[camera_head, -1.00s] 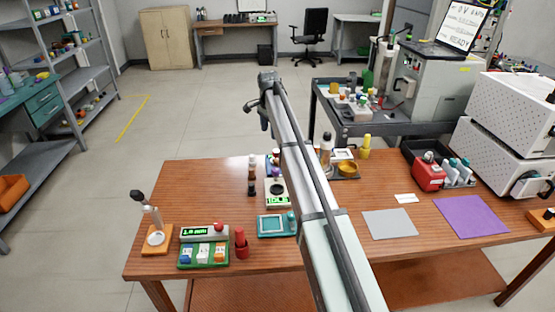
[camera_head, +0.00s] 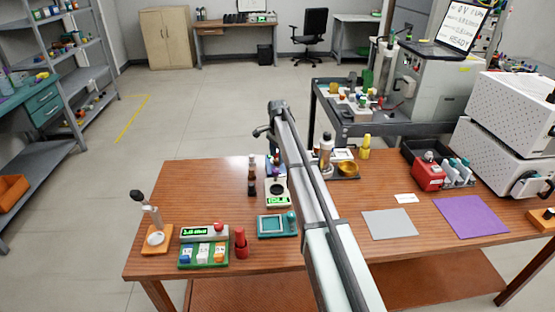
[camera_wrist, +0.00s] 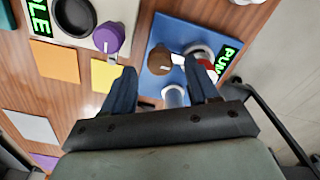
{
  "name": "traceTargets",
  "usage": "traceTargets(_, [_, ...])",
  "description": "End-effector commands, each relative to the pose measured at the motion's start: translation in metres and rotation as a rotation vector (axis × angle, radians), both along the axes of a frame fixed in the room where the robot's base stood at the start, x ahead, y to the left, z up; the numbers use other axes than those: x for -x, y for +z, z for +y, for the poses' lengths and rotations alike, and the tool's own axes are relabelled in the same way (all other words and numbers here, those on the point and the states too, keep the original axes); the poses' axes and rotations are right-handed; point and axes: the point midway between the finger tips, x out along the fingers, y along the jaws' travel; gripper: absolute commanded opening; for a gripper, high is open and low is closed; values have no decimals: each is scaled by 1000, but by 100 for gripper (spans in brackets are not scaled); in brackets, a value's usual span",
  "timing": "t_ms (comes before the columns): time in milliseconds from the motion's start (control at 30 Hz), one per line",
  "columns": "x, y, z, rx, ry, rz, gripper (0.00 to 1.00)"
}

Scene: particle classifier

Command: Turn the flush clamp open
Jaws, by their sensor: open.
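In the wrist view, a blue board (camera_wrist: 156,92) carries a brown knob (camera_wrist: 159,60), a clear cylinder (camera_wrist: 174,96) and a white round part with red beside it (camera_wrist: 204,68). A green-lit display on it (camera_wrist: 229,56) is cut by my finger. I cannot tell for sure which part is the flush clamp. My gripper (camera_wrist: 161,68) is open and empty, pointing down at this board. The brown knob shows between its fingertips; contact cannot be judged. In the head view, the blue board (camera_head: 270,167) is partly hidden by my arm.
Left of the board, a pale device with a purple knob (camera_wrist: 109,37) and black ring stands close to one finger. In the head view, dark bottles (camera_head: 252,180) stand left of it, and a teal device (camera_head: 275,226) in front. A brass bowl (camera_head: 346,168) stands right of my arm.

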Motion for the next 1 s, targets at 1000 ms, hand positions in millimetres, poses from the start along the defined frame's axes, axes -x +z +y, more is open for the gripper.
traceTargets(1000, [0,-24,0,0,0,0,21])
